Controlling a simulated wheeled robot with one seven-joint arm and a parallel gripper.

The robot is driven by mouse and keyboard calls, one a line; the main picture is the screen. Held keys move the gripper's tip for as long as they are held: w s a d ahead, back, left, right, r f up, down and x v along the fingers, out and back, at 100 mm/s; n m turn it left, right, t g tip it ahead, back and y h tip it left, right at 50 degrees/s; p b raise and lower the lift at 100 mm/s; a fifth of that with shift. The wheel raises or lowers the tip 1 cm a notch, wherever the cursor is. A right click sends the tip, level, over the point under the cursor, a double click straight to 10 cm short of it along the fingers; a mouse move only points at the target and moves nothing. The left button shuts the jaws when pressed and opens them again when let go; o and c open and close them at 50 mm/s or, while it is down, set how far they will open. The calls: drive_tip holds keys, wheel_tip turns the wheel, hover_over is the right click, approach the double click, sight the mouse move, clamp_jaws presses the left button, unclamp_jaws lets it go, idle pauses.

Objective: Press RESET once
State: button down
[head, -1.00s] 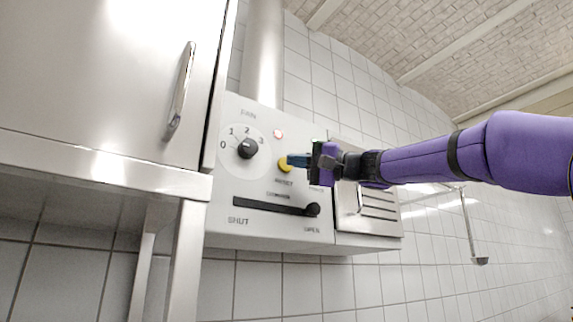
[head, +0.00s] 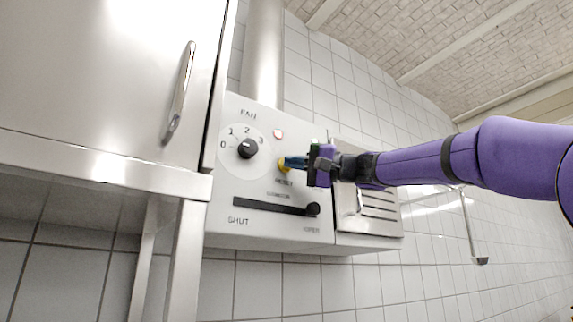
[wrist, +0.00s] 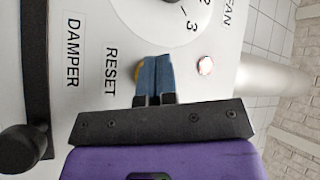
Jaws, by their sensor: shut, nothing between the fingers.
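The yellow RESET button (head: 282,165) is on the light control panel, above its RESET label and right of the fan dial. My gripper (head: 287,162) is shut and empty, with its blue fingertips at the button and covering part of it. In the wrist view the shut blue fingers (wrist: 156,60) overlap the button, and only a yellow sliver of the button (wrist: 138,72) shows beside them. The fingertips look to be at the button's face; I cannot tell whether it is pressed in.
The fan dial (head: 246,149) is left of the button, and a small reddish lamp (head: 278,134) is above it. The damper lever (head: 312,209) is below, at the OPEN end of its slot. A steel cabinet (head: 100,75) stands close at the left.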

drive_tip(key=shift+w+a, duration=0.1)
drive_tip(key=shift+w, duration=0.15)
drive_tip(key=shift+s, duration=0.15)
idle(0.5)
drive_tip(key=shift+s+d, duration=0.45)
drive_tip(key=shift+s, duration=0.15)
drive_tip(key=s+d, duration=0.1)
drive_tip(key=s, duration=0.1)
drive_tip(key=s+d, duration=0.1)
drive_tip(key=s, duration=0.1)
drive_tip(key=shift+d, duration=0.4)
drive_tip(key=shift+s+f, duration=0.1)
idle(0.8)
